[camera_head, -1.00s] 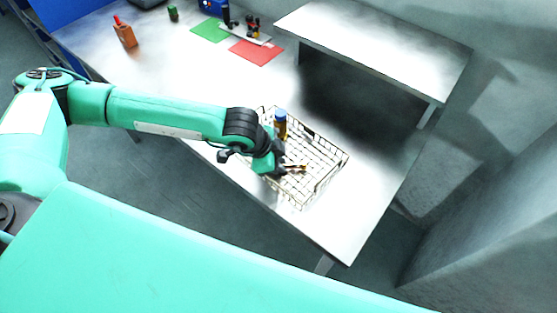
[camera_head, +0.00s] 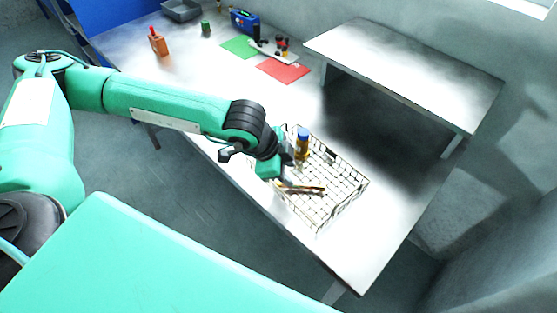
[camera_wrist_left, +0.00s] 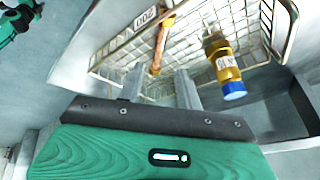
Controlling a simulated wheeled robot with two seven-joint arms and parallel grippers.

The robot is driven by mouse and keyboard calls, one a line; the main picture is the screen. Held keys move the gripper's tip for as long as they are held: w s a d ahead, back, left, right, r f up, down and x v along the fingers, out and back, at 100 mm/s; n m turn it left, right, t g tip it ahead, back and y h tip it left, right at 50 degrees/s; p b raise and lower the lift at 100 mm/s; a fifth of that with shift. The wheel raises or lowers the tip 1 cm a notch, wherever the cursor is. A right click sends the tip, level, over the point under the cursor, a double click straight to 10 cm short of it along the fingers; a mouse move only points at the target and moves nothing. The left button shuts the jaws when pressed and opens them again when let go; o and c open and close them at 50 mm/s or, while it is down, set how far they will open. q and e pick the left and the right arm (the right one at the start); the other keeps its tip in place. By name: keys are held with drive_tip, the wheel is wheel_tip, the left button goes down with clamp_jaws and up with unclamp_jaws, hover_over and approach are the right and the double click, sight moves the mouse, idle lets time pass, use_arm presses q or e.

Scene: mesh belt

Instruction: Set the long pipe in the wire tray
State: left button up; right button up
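The wire tray (camera_head: 352,199) stands near the table's front edge; its mesh also shows in the left wrist view (camera_wrist_left: 125,64). A long brass-coloured pipe (camera_head: 308,189) lies in the tray, towards its left side. In the left wrist view the pipe (camera_wrist_left: 160,45) runs away from me, its near end in line with the gap between my fingers. My left gripper (camera_wrist_left: 158,84) is open, with clear space on both sides of the pipe. In the head view this gripper (camera_head: 284,174) is over the tray's left edge, partly hidden by its wrist. My right gripper is out of view.
A yellow bottle with a blue cap (camera_head: 302,142) stands in the tray's back corner, close to my left gripper. A raised white bench (camera_head: 400,68) is behind the tray. Green (camera_head: 240,47) and red (camera_head: 283,70) mats lie at the back. The table left of the tray is clear.

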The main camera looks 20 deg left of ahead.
use_arm(q)
drive_tip(key=v, duration=0.4)
drive_tip(key=shift+s+a+r, duration=0.15)
drive_tip(key=shift+r, duration=0.2)
idle(0.5)
